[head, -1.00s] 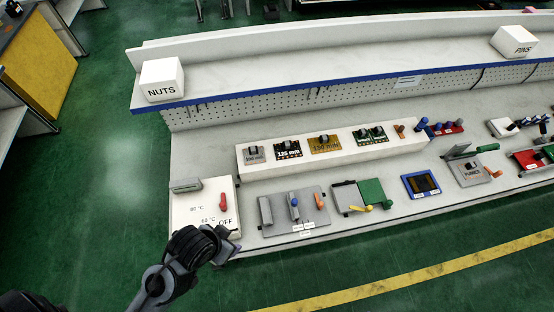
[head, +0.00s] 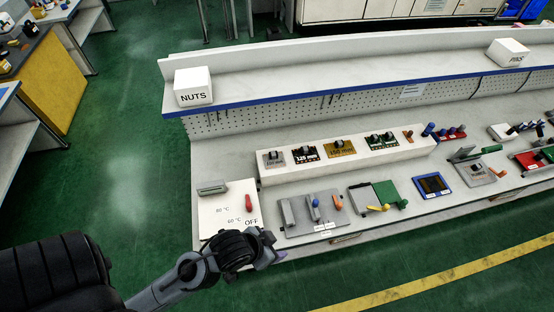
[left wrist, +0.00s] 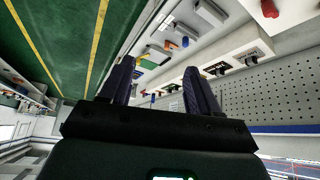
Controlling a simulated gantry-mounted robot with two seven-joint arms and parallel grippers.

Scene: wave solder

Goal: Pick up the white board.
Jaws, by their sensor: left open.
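A pale grey-white board (head: 273,158) with a dark part on top is the leftmost of a row of boards on a long white block (head: 345,165). It is the board in view that best fits the white board. My left gripper (head: 274,255) is near the bench's front left corner, in front of the white panel marked OFF and well short of the board. In the left wrist view its two dark fingers (left wrist: 157,78) are apart with nothing between them. The white board cannot be made out with certainty there. My right gripper is not in view.
Black (head: 306,152), gold (head: 341,148) and green (head: 381,140) boards sit to the right on the block. A white panel (head: 228,213) with a red handle, and a grey fixture plate (head: 312,214), lie in front. A NUTS box (head: 193,87) stands on the upper shelf.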

